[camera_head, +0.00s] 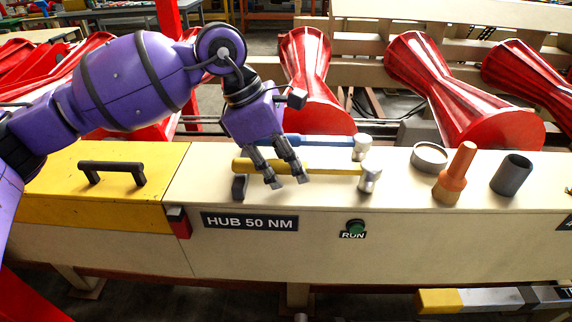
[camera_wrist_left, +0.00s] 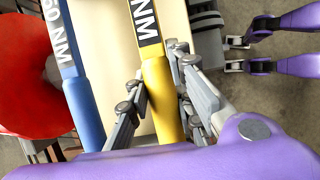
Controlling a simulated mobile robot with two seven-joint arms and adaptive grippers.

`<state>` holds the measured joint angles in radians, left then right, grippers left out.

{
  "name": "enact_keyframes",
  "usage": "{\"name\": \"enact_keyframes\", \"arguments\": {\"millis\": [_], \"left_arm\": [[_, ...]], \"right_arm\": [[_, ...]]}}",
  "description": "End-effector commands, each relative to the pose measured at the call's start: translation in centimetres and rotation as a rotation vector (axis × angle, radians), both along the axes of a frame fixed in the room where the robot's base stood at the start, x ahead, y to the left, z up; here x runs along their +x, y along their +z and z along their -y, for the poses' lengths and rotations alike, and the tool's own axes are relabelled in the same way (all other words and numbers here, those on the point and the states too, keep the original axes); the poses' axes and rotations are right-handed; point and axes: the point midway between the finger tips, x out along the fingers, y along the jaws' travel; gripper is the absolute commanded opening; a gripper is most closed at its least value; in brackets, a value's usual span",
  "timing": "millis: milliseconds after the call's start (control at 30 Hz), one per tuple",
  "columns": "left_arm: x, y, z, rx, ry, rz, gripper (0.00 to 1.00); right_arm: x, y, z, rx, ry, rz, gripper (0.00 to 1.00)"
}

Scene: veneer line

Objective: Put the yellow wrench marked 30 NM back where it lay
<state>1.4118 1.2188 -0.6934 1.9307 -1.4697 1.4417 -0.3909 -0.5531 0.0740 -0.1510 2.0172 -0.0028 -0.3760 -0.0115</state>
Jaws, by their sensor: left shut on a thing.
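The yellow wrench (camera_head: 325,168) has a silver head (camera_head: 370,177) at its right end. My left gripper (camera_head: 287,182) is shut on its yellow handle, which shows between the fingers in the left wrist view (camera_wrist_left: 158,85). Its black label reads "NM" there; the number is cut off. I cannot tell whether the wrench touches the cream top (camera_head: 400,195) below it.
A dark bracket (camera_head: 239,187) stands near the yellow handle's left end, above a "HUB 50 NM" sign (camera_head: 250,222). To the right stand a round tin (camera_head: 430,158), an orange-brown tool (camera_head: 455,175) and a grey cup (camera_head: 511,175). Red rollers (camera_head: 460,90) lie behind.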

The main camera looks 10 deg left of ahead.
Motion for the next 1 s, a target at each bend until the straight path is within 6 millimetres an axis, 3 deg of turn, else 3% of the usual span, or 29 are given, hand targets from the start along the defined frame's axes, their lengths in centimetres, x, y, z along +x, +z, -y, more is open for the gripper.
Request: {"name": "enact_keyframes", "arguments": {"millis": [467,500,667,1000], "left_arm": [[0.03,-0.43,0.05,-0.003,0.0,0.003,0.0],[0.03,-0.42,0.05,-0.002,0.0,0.003,0.23],[0.02,-0.46,0.03,-0.002,-0.001,0.002,0.43],[-0.02,-0.61,-0.02,0.001,0.0,-0.001,0.43]], "right_arm": [[0.0,-0.17,-0.03,0.001,0.001,0.0,0.0],[0.04,-0.12,-0.04,0.001,0.001,0.001,0.0],[0.18,0.02,-0.06,0.001,0.001,0.004,0.0],[0.16,0.0,-0.07,0.001,0.001,0.004,0.0]]}}
